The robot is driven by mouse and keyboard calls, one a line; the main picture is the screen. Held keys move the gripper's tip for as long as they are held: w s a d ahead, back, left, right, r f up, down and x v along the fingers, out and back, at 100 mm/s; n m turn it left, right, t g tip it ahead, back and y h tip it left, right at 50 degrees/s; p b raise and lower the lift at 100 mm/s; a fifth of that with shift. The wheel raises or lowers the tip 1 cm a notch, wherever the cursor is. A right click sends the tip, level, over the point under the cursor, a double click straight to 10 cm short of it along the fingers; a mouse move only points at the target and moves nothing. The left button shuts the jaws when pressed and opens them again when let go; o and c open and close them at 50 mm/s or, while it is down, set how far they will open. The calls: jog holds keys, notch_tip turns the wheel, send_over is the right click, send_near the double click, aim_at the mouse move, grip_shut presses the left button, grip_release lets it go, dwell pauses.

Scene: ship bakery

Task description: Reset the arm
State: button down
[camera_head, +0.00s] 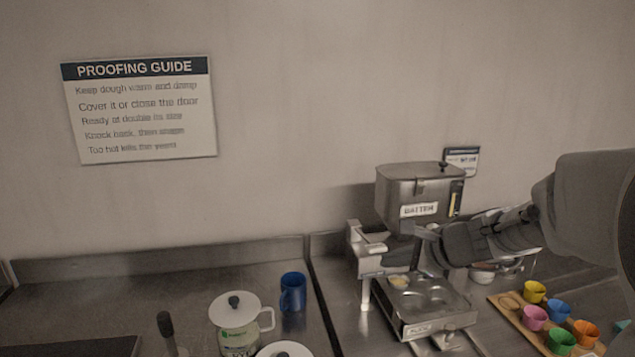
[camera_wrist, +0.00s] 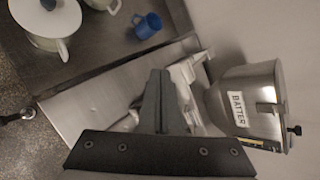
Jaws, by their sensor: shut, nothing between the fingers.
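My arm reaches in from the right in the head view. My gripper (camera_head: 425,236) is in front of the batter dispenser, above the metal tray with round wells (camera_head: 432,312). In the wrist view my gripper (camera_wrist: 160,75) shows its fingers together, with nothing between them. The steel batter container (camera_head: 403,183) stands behind the gripper on a metal stand. It also shows at the right in the wrist view (camera_wrist: 262,90). I cannot tell whether the gripper touches the stand.
A blue mug (camera_head: 292,292) and a lidded white-green pot (camera_head: 236,318) stand on the left counter. Several coloured cups sit on a wooden board (camera_head: 512,312) at the right. A proofing guide sign (camera_head: 140,110) hangs on the wall. Space above the counters is open.

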jog(key=s+a+r+n+g+h, duration=0.1)
jog(key=s+a+n+g, duration=0.1)
jog(key=s+n, duration=0.65)
jog(key=s+a+r+n+g+h, duration=0.1)
jog(key=s+a+n+h, duration=0.15)
jog(key=s+n, duration=0.6)
jog(key=s+d+f+n+h, duration=0.1)
jog(key=s+d+n+h, duration=0.1)
jog(key=s, duration=0.7)
jog(key=shift+s+d+f+n, duration=0.15)
jog(key=shift+s+d+n, duration=0.1)
jog(key=shift+d+n, duration=0.5)
